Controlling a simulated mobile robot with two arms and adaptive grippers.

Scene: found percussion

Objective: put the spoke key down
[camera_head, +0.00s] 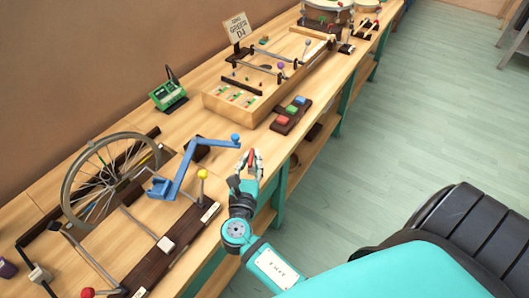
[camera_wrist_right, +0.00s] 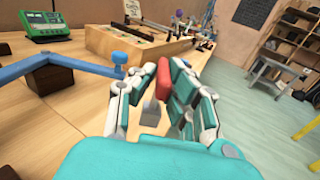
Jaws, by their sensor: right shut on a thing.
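The spoke key (camera_wrist_right: 163,77) has a red handle, and a grey metal piece (camera_wrist_right: 150,113) hangs below it in the right wrist view. My right gripper (camera_wrist_right: 160,74) is shut on the key, with its fingers on both sides. In the head view the same gripper (camera_head: 249,163) is at the bench's front edge, and only a bit of the red key (camera_head: 251,157) shows between its fingers. The key appears raised above the wooden bench top (camera_wrist_right: 75,120); the exact gap cannot be told. My left gripper is not in view.
A blue crank-shaped bar (camera_head: 181,165) lies just left of my gripper. A spoked wheel (camera_head: 92,178) stands further left, near a yellow-knobbed lever (camera_head: 202,174). A pad with coloured buttons (camera_head: 290,114) and a green device (camera_head: 168,96) are behind. Bare bench (camera_head: 217,128) lies between them.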

